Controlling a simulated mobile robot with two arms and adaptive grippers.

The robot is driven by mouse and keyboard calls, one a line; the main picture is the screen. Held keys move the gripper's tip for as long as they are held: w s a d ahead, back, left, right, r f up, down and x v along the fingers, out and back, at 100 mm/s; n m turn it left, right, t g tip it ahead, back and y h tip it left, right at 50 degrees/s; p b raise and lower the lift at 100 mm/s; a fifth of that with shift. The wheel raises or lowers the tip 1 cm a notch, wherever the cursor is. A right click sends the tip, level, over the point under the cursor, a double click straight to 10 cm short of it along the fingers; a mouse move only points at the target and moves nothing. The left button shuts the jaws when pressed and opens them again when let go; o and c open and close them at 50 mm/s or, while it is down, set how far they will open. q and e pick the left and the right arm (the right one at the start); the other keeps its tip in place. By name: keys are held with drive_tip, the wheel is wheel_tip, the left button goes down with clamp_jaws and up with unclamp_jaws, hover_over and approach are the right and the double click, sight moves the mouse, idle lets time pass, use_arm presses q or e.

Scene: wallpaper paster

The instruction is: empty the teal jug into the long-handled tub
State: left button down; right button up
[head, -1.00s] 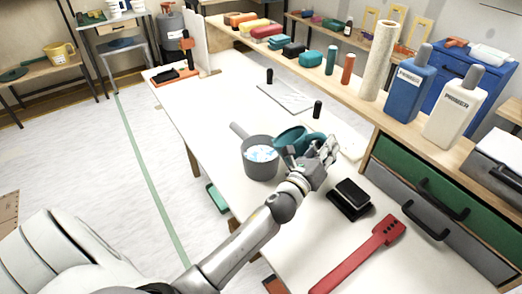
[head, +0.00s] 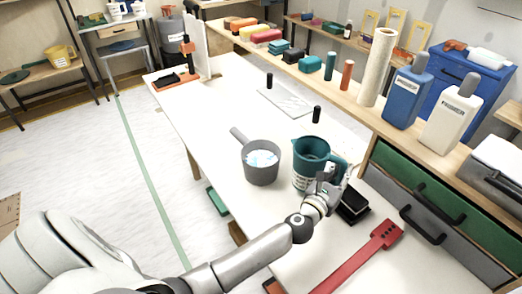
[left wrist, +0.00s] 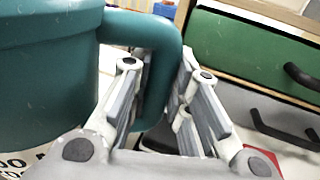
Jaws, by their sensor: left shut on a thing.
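The teal jug (head: 309,166) is upright at the right of the grey long-handled tub (head: 261,170), apart from it. The jug's inside looks dark, and I cannot tell if anything is left in it. My left gripper (head: 331,183) is shut on the jug's handle. In the left wrist view the fingers (left wrist: 155,95) sit on either side of the teal handle, with the jug body (left wrist: 45,75) at the left. The tub stands on the white table with white and pale blue contents inside. Its handle points to the back left. My right gripper is not in view.
A black block (head: 352,203) sits close behind my gripper at the right. A red long tool (head: 362,255) lies at the front right. A black peg (head: 316,114) and a clear flat sheet (head: 287,99) are farther back. Drawers (head: 417,185) border the right side.

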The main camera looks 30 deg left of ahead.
sight(343, 164)
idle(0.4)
use_arm(q)
wheel_tip(343, 164, up, 4)
drive_tip(key=p, duration=0.4)
drive_tip(key=shift+r, duration=0.15)
idle(0.7)
